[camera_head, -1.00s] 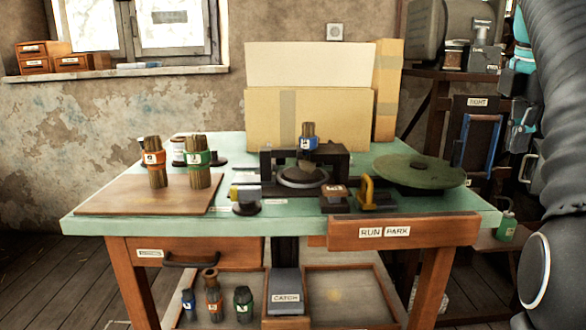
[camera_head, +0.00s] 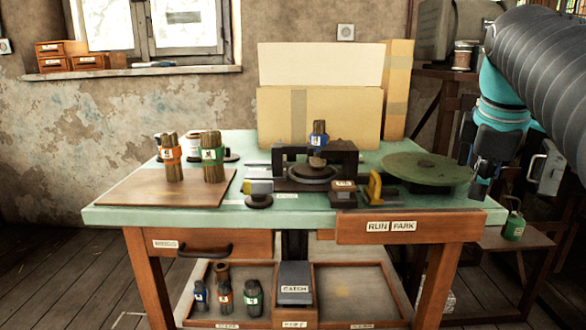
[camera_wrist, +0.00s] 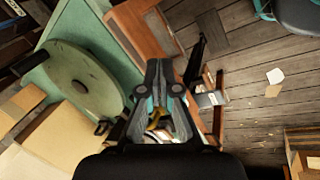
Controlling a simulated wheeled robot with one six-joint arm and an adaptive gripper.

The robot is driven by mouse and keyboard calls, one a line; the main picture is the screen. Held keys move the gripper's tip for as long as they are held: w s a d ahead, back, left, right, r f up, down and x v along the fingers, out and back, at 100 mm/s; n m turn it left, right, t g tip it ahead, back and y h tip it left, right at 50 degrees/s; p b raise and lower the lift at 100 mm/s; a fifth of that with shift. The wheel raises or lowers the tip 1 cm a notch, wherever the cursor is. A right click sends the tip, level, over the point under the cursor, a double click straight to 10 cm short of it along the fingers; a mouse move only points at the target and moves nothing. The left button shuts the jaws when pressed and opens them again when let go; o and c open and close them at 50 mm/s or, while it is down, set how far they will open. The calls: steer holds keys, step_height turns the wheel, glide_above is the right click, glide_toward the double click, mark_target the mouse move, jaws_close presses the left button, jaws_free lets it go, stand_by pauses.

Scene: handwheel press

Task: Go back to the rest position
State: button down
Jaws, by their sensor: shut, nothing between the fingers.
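My gripper (camera_head: 480,186) hangs at the right of the head view, pointing down beside the right edge of the green-topped table (camera_head: 440,212). It appears empty. In the wrist view its two fingers (camera_wrist: 163,68) lie together at the tips, with nothing held. The press (camera_head: 313,172) stands at the middle of the table, apart from the gripper. The green handwheel (camera_head: 425,167) lies flat on the table's right side, between the press and my gripper. A yellow handle (camera_head: 375,187) stands in front of the press.
Bundles with orange (camera_head: 171,155) and green (camera_head: 211,155) bands stand on a wooden board (camera_head: 140,190). Cardboard (camera_head: 330,118) stands behind the press. A side shelf with a green can (camera_head: 514,226) is low at right. Floor at left (camera_head: 60,270) is clear.

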steer(key=s+a+f+m, duration=0.4)
steer(key=f, duration=0.4)
steer(key=s+a+f+m+t+y, duration=0.1)
steer(key=s+a+f+m, duration=0.2)
steer(key=s+a+f, duration=0.2)
steer(key=s+a+f+m+t, duration=0.1)
steer(key=s+a+f+m, duration=0.3)
steer(key=f, duration=0.7)
steer(key=shift+s+a+m+y, duration=0.2)
steer(key=shift+a+m+y, duration=0.1)
steer(key=shift+a, duration=0.15)
